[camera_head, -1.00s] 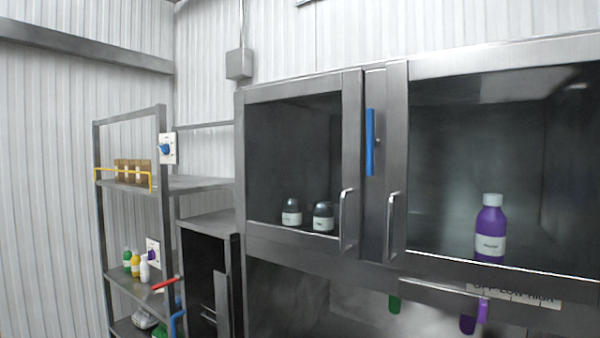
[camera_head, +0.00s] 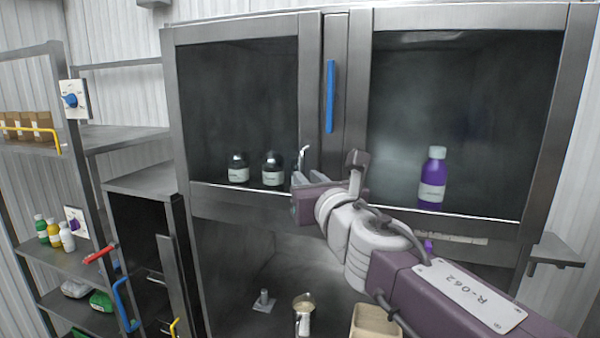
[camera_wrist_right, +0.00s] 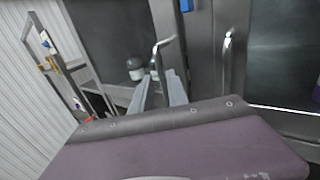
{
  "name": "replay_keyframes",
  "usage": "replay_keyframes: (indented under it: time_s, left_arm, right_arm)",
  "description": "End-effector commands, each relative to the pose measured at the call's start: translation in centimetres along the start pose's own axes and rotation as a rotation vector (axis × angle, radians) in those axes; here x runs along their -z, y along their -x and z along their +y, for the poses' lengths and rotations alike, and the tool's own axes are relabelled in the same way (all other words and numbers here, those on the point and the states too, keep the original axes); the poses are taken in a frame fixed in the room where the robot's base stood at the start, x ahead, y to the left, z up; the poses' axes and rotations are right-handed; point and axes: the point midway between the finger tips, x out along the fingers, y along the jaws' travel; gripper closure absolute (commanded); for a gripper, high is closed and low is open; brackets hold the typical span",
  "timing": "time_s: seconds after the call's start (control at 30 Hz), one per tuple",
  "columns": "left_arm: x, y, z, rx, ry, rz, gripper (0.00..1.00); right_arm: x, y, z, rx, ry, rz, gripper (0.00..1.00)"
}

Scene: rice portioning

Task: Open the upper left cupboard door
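The upper left cupboard door (camera_head: 310,90) is shut, a glass pane in a grey metal frame. Its upright silver handle (camera_head: 304,154) is partly hidden by my right gripper (camera_head: 299,178); it also shows in the right wrist view (camera_wrist_right: 157,58). My right gripper is at the handle's lower part. In the wrist view its two fingers (camera_wrist_right: 158,92) are apart, with the handle's lower end seen between them. I cannot tell whether they touch it. My left gripper is not in view.
Dark-capped jars (camera_head: 273,170) stand behind the left pane, a purple bottle (camera_head: 432,180) behind the right one. A blue bar (camera_head: 330,97) is on the post between the doors. The right door's handle (camera_wrist_right: 227,62) is close by. A metal shelf (camera_head: 130,140) stands at left.

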Motion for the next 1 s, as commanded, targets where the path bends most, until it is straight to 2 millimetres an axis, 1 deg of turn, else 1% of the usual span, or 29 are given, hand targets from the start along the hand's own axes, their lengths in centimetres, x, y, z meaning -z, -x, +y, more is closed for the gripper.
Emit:
replay_keyframes:
  time_s: [0.03, 0.1, 0.2, 0.3, 0.57, 0.6, 0.63, 0.67, 1.0]
  left_arm:
    - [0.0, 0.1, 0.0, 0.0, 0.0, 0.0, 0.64]
    - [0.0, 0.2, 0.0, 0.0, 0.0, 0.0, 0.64]
    - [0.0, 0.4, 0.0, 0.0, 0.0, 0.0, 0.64]
    - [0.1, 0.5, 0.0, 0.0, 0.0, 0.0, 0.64]
    - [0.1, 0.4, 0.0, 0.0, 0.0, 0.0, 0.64]
    - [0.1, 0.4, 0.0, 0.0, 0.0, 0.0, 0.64]
    - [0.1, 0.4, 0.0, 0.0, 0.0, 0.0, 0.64]
    - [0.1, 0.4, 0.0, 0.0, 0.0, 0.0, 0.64]
    - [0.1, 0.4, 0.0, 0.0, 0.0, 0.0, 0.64]
  right_arm:
    - [0.1, -1.1, 0.0, 0.001, 0.001, 0.002, 0.8]
    - [0.1, -2.5, 0.0, 0.001, -0.001, 0.003, 0.8]
    - [0.0, -4.0, -0.1, 0.002, 0.0, 0.002, 0.8]
    - [0.0, -4.9, -0.1, 0.001, -0.002, 0.001, 0.8]
    - [0.1, -5.1, 0.0, 0.001, -0.003, 0.001, 0.8]
    - [0.1, -5.1, -0.1, 0.001, -0.003, 0.001, 0.86]
    - [0.1, -5.1, 0.0, 0.001, -0.003, 0.001, 0.94]
    - [0.1, -5.1, -0.1, 0.001, -0.003, 0.001, 1.0]
    - [0.1, -5.1, 0.0, 0.001, -0.003, 0.002, 1.0]
